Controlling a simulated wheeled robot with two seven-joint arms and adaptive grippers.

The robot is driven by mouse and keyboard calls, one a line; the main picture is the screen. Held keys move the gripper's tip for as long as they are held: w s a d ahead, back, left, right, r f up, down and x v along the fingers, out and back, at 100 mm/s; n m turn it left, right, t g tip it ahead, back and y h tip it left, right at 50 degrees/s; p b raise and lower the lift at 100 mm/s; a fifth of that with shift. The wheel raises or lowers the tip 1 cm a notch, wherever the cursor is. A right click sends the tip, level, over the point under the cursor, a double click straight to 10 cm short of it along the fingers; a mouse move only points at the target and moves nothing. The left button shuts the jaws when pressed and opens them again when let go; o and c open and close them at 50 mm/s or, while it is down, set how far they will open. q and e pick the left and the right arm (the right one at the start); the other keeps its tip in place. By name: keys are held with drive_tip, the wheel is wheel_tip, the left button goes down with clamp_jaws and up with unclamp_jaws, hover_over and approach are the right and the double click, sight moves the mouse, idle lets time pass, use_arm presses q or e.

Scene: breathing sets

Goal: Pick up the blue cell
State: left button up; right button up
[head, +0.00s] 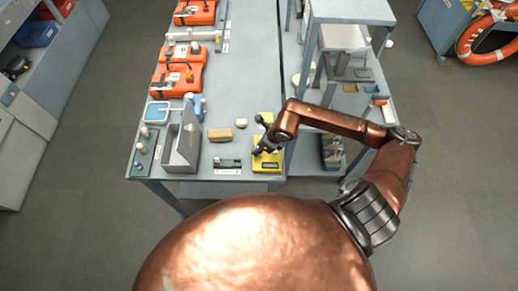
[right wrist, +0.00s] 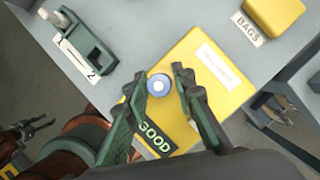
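The blue cell (right wrist: 159,85) shows in the right wrist view as a small round blue top with a pale rim. It is at the yellow tester (right wrist: 215,72), which has a white label and a display reading "GOOD". My right gripper (right wrist: 162,80) is open, its two fingers on either side of the cell. A gap shows between the cell and the right-hand finger; contact with the left-hand finger is unclear. In the head view my right gripper (head: 262,148) is over the yellow tester (head: 268,166) at the table's front edge, hiding the cell.
A grey-green holder marked 2 (right wrist: 82,38) lies left of the tester. A yellow block (right wrist: 274,14) sits behind a BAGS label. In the head view, a grey box (head: 181,145), a tan block (head: 220,135) and orange cases (head: 178,80) occupy the table; its middle back is clear.

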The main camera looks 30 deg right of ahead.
clamp_jaws()
drive_tip(key=shift+r, duration=0.1)
